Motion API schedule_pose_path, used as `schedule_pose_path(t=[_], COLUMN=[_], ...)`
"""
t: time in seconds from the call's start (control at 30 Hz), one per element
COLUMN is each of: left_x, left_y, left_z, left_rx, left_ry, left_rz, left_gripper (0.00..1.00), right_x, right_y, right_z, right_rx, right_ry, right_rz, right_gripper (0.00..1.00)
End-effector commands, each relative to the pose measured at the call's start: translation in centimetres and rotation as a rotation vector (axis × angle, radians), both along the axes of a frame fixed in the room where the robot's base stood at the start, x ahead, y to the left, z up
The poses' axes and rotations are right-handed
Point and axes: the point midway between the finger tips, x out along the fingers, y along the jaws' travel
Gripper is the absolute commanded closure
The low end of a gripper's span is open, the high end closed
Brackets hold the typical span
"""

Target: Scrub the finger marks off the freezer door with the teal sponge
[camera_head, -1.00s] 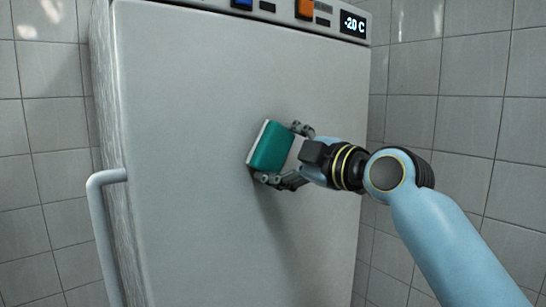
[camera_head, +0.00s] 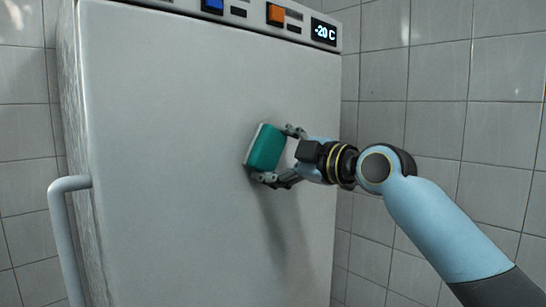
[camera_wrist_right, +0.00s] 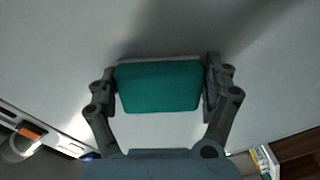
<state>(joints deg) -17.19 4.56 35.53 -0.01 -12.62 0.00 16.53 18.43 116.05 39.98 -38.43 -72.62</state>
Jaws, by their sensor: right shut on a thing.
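The teal sponge (camera_head: 265,149) with a pale backing is held near the freezer door (camera_head: 165,130), right of its middle. My right gripper (camera_head: 272,155) is shut on the sponge's two ends. The right wrist view shows the teal face of the sponge (camera_wrist_right: 160,87) between the fingers, with its pale layer towards the door. It looks close to or against the door; contact cannot be told for sure. A shadow falls on the door below. I cannot make out distinct finger marks. My left gripper is not in view.
A grey bar handle (camera_head: 65,215) sticks out at the freezer's left side. A control panel along the top has an orange switch (camera_head: 275,14), a blue switch (camera_head: 213,5) and a "-20 C" display (camera_head: 324,32). Tiled wall (camera_head: 430,70) stands behind.

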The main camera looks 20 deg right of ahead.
Motion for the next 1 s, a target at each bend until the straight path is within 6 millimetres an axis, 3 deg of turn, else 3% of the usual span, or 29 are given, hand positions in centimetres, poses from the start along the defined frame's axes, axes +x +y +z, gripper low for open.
schedule_pose_path(t=[0.17,0.63,1.0], left_x=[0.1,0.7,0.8], left_y=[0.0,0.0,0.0], left_z=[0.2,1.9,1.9], left_rx=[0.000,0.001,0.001], left_ry=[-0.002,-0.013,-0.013], left_rz=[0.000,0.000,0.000], left_gripper=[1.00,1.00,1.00], right_x=[-0.5,-5.2,-5.7], right_y=[-0.2,-1.9,-2.0], right_z=[0.0,0.1,0.0], right_rx=[-0.001,-0.003,0.000], right_ry=[0.000,0.000,-0.001], right_rz=[-0.001,0.000,0.000], right_gripper=[0.43,0.43,0.43])
